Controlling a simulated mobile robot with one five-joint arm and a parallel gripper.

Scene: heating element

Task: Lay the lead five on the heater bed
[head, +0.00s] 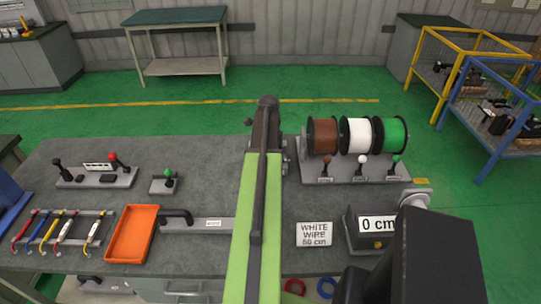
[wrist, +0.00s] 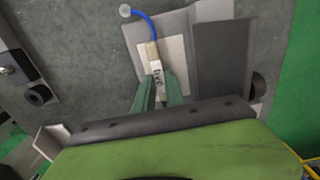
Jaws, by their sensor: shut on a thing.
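In the wrist view my gripper (wrist: 158,82) has its two green fingers closed on a lead (wrist: 154,55). The lead has a beige sleeve, a rotated label that seems to read "five", and a blue wire curving up to a pale round end. Behind it is a cream pad (wrist: 178,58), apparently the heater bed, in a grey housing with a dark grey panel (wrist: 222,58) to its right. The lead overlaps the pad's left part; I cannot tell whether it touches. In the head view my arm hides the gripper and most of the housing.
A rack of several coloured leads (head: 62,226) and an orange tray (head: 133,234) are at the bench's left. Switch boxes (head: 95,177) stand behind them. Brown, white and green spools (head: 355,136) stand right of my arm, with a "0 cm" counter (head: 377,225) nearer.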

